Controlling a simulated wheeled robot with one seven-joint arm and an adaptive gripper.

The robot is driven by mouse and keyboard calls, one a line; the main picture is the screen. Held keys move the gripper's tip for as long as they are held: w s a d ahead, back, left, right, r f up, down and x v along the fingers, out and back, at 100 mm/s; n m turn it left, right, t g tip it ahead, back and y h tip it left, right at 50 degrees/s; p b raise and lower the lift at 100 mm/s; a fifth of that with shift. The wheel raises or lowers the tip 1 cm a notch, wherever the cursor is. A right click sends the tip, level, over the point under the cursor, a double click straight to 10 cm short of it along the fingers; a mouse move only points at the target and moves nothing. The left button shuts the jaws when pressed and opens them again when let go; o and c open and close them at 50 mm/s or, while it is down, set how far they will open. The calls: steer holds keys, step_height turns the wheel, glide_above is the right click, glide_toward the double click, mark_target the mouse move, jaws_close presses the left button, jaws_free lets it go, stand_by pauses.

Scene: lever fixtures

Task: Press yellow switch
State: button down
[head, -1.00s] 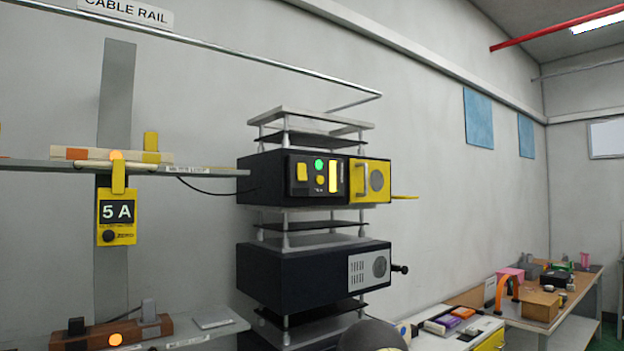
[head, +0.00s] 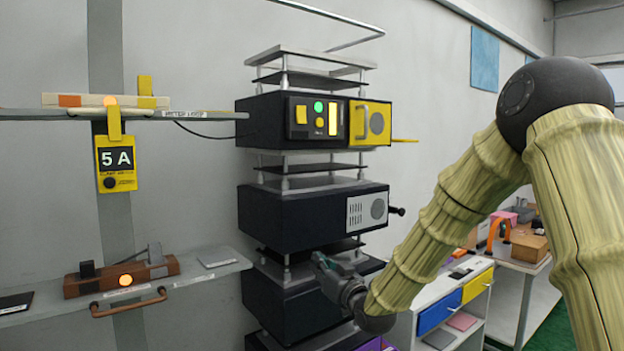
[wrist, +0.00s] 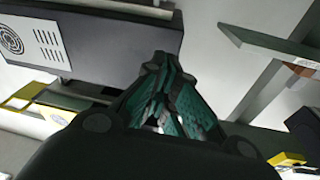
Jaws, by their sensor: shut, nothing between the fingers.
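A yellow rectangular switch (head: 301,115) sits on the control panel of the upper black box, left of a green round light and a small yellow round one. A tall lit yellow bar (head: 332,119) is on the panel's right side. My gripper (head: 322,265) is in front of the lower part of the rack, well below the panel and apart from the switch. Its fingers are shut and empty. In the wrist view the teal fingers (wrist: 172,95) fill the middle. I cannot make out the switch there.
A yellow door with a handle (head: 370,123) is beside the panel, with a yellow piece jutting right. The middle black box (head: 300,215) has a dark knob (head: 397,211). Shelves (head: 215,262) with a 5 A meter (head: 116,163) stand left. A cabinet (head: 455,300) is right.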

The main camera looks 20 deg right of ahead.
steer(key=s+d+r+n+t+y, duration=0.1)
steer(key=s+d+r+t+y, duration=0.1)
steer(key=r, duration=1.3)
steer(key=s+d+r+n+t+y, duration=0.1)
steer(key=d+r+t+y, duration=0.1)
steer(key=r, duration=1.4)
steer(key=shift+s+d+r+n+t+p, duration=0.15)
steer(key=shift+s+n+t+p, duration=0.25)
steer(key=shift+t, duration=0.1)
steer(key=shift+r, duration=0.1)
steer(key=p, duration=0.5)
glide_toward(302, 109)
step_height(302, 109, up, 3)
steer(key=shift+w+a+f+p, duration=0.1)
steer(key=shift+w+a+p, duration=0.15)
steer(key=shift+w+p, duration=0.55)
steer(key=shift+w+a+f+p, duration=0.15)
steer(key=shift+w+a+p, duration=0.1)
steer(key=shift+w+p, duration=0.5)
